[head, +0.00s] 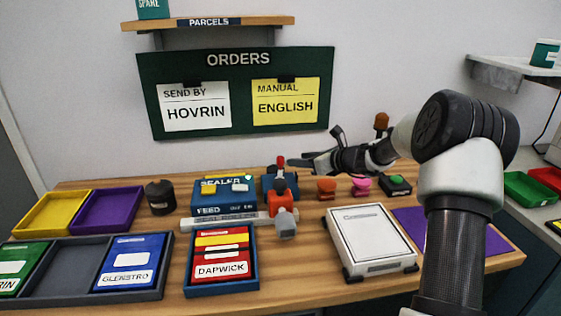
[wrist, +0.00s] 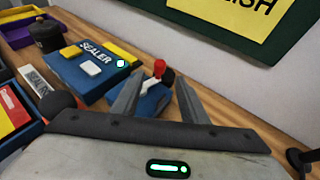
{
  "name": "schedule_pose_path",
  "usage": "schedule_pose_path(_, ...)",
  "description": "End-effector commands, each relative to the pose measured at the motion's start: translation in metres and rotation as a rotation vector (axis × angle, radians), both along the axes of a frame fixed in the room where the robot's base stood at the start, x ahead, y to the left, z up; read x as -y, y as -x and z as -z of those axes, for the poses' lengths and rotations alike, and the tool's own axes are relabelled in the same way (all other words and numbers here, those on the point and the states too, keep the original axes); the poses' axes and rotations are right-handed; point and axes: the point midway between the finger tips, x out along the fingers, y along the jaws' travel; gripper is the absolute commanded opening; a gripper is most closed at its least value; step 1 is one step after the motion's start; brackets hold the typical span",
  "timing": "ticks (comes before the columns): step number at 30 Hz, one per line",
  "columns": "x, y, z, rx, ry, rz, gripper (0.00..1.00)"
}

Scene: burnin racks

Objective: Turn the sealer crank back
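The sealer (head: 222,194) is a blue box with a yellow top part, a white block and a lit green lamp, at the middle of the bench. It also shows at upper left in the wrist view (wrist: 90,68). The crank's red knob (head: 281,161) stands upright on a dark blue housing at the sealer's right side. In the wrist view the red knob (wrist: 160,68) appears between my fingertips, with a grey shaft below it. My gripper (wrist: 159,78) is open and empty. In the head view it is right of the crank; contact is not visible.
An orange-and-grey tool (head: 283,205) stands in front of the crank. The seal roller strip (head: 222,222) lies before the sealer. Orange (head: 326,188) and pink (head: 361,186) stamps stand to the right. A white device (head: 371,240) and a DAPWICK tray (head: 249,278) sit at the front.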

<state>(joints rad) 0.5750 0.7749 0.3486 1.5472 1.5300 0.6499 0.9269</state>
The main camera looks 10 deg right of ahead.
Motion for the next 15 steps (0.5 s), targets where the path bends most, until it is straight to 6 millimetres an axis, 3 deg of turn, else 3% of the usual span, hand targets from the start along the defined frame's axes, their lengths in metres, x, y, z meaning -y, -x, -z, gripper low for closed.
schedule_pose_path(9,-0.036,-0.055,0.028,0.001,0.000,-0.004,0.40)
schedule_pose_path(15,-0.051,-0.078,0.039,0.001,0.000,-0.003,0.40)
